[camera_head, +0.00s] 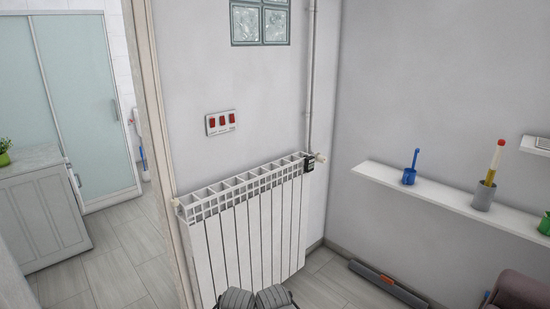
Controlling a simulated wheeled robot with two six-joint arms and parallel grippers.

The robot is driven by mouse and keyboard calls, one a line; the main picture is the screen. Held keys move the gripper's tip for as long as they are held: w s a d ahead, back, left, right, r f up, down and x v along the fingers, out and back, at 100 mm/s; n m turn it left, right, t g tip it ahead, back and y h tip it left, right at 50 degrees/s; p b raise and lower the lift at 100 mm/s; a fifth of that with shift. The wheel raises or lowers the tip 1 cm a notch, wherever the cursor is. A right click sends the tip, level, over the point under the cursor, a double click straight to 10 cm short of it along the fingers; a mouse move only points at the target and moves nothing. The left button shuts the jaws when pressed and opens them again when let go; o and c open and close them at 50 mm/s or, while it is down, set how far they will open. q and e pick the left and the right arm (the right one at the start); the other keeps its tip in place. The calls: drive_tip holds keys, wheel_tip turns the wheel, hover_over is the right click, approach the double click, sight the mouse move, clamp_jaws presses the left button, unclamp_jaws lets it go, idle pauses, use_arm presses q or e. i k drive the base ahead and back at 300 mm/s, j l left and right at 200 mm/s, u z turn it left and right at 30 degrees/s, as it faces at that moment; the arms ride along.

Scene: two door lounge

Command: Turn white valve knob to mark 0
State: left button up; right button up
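A small cream-white valve knob (319,158) sits at the top right end of the white radiator (250,235), beside a vertical pipe (310,80). A small black part (309,164) is just left of and below the knob. The knob is too small for any mark to be read. My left gripper (238,299) and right gripper (275,297) seem to be the two dark grey shapes side by side at the bottom edge, in front of the radiator and well below the knob. Their fingers cannot be made out, and neither touches the knob.
A wall shelf (440,194) on the right holds a blue cup with a brush (410,170) and a grey cup (484,196). A long grey bar (388,284) lies on the floor by the right wall. A doorway opens at left. A panel with red switches (220,122) is above the radiator.

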sight(321, 159)
drive_tip(key=i+j+z, duration=0.2)
drive_tip(key=i+z, duration=0.15)
drive_tip(key=i+j+z, duration=0.4)
drive_tip(key=i, duration=0.15)
drive_tip(key=i+z, duration=0.2)
drive_tip(key=i, duration=0.3)
drive_tip(key=i+j+z, duration=0.2)
drive_tip(key=i, duration=0.35)
drive_tip(key=i+z, duration=0.2)
drive_tip(key=i, duration=0.3)
drive_tip(key=i+j+z, duration=0.2)
drive_tip(key=i, duration=0.3)
drive_tip(key=j, duration=0.05)
